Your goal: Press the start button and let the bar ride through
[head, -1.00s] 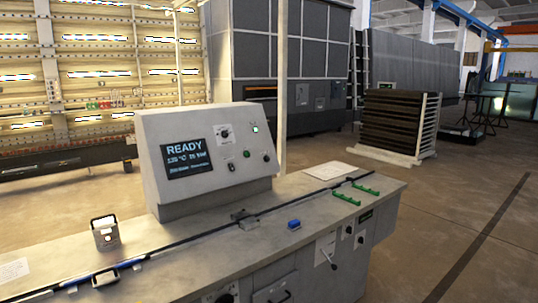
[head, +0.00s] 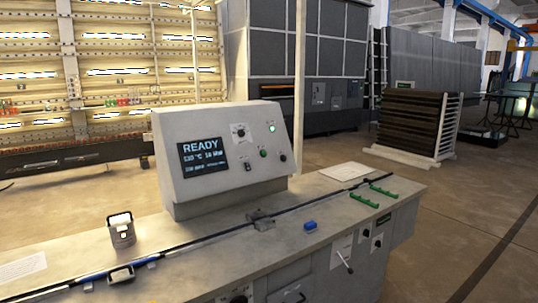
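The control console (head: 225,155) stands on a long grey bench, with a dark screen (head: 203,158) reading READY. On its sloped face are a black knob (head: 240,132), a green button (head: 263,153), a dark button or lamp (head: 283,157), a small lit green lamp (head: 272,128) and small switches (head: 248,166). I cannot tell from labels which is the start button. A long dark bar (head: 200,243) lies along the bench, passing a small grey block (head: 261,220). My gripper is not in view.
A lantern-like device (head: 121,232) stands at the bench's left. A blue block (head: 310,226) and green supports (head: 365,199) lie right of the console. A white sheet (head: 346,171) lies behind the bar. A slatted rack (head: 415,124) stands beyond. The floor at right is clear.

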